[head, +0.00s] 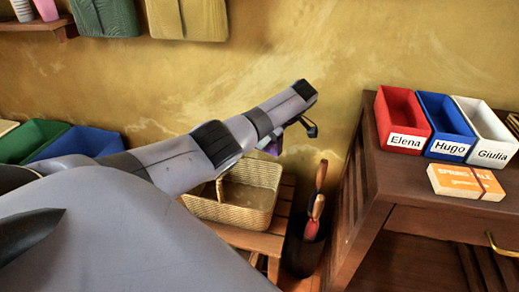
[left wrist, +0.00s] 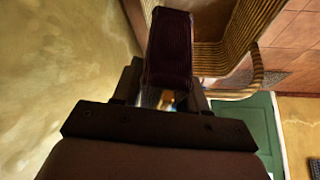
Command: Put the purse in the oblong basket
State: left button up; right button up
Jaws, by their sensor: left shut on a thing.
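The purse is a small dark purple-maroon thing (left wrist: 170,45), held between the fingers of my left gripper (left wrist: 163,88) in the left wrist view. In the head view a little of its purple (head: 272,146) shows under the end of my left arm. The oblong basket (head: 262,208) is woven and tan with a handle, and stands on a wooden bench below and beside the gripper. My arm hides part of the basket. My right gripper is not in view.
A wooden table (head: 392,187) at right bears red (head: 402,120), blue (head: 446,127) and white (head: 486,132) labelled bins and an orange box (head: 466,182). An umbrella stand (head: 304,250) is between bench (head: 258,240) and table. Green (head: 32,140) and blue (head: 80,143) bins are at left.

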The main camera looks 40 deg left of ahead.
pick_arm(q)
jog(key=f, duration=0.1)
jog(key=a+f+n+b, duration=0.1)
jog(key=s+f+n+g+b, duration=0.1)
jog(key=shift+s+a+f, duration=0.1)
jog(key=shift+a+f, duration=0.1)
jog(key=shift+a, duration=0.1)
jog(key=shift+f+b, duration=0.4)
jog(key=shift+f, duration=0.1)
notch_tip(320, 180, down, 11)
jog(key=b, duration=1.1)
jog(key=shift+f+b, duration=0.1)
jog(key=shift+b, duration=0.3)
jog(key=shift+f+b, duration=0.35)
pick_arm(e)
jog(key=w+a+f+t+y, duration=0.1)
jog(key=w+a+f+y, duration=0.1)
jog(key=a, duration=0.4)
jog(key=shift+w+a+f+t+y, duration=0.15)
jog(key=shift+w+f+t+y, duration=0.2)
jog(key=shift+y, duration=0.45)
pick_arm(q)
jog(key=o, duration=1.2)
